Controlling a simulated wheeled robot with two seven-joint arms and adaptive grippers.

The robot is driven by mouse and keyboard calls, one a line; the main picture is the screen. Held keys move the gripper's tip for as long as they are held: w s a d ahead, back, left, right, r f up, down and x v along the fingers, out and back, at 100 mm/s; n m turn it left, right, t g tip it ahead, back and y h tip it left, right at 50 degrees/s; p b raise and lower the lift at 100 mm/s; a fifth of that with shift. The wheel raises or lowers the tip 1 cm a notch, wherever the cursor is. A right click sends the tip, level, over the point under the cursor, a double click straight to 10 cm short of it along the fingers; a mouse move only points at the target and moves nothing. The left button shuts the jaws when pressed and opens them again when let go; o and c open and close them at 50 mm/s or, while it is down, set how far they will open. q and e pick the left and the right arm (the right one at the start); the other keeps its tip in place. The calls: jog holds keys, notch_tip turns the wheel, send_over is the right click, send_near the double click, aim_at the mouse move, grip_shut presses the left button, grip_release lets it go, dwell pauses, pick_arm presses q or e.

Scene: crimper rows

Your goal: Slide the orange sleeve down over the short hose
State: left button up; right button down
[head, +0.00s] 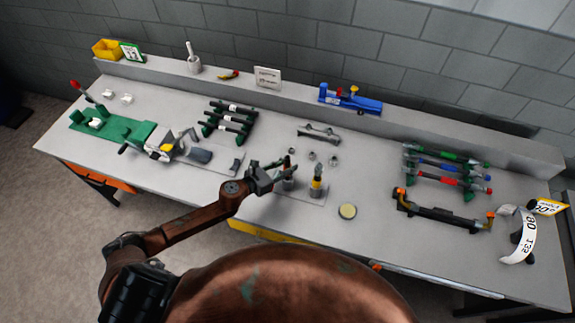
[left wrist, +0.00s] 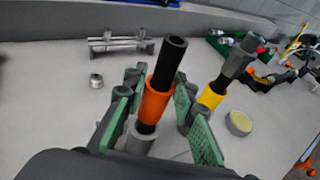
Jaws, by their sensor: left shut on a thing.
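The orange sleeve (left wrist: 156,102) is around an upright black hose (left wrist: 172,55) in the left wrist view. The hose's open top sticks out above the sleeve. A short black stretch shows below it, above a grey holder (left wrist: 140,144). My left gripper (left wrist: 154,110) has its green pads on both sides of the sleeve and is shut on it. In the head view, my left gripper (head: 278,176) partly covers the sleeve and hose (head: 288,161). My right gripper is not in view.
Beside it stands another hose with a yellow sleeve (left wrist: 211,97) and a grey fitting on top (left wrist: 240,56). A round yellowish disc (head: 347,211) lies to the right. Loose metal fittings (head: 312,156) lie behind. Racks of hoses (head: 446,168) stand further right.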

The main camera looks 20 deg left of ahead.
pick_arm(q)
jog(key=shift+f+b, duration=1.35)
jog(key=shift+f, duration=0.2)
jog(key=o, duration=1)
jog(key=shift+s, duration=0.1)
jog(key=v, duration=1.2)
jog(key=shift+r, duration=0.1)
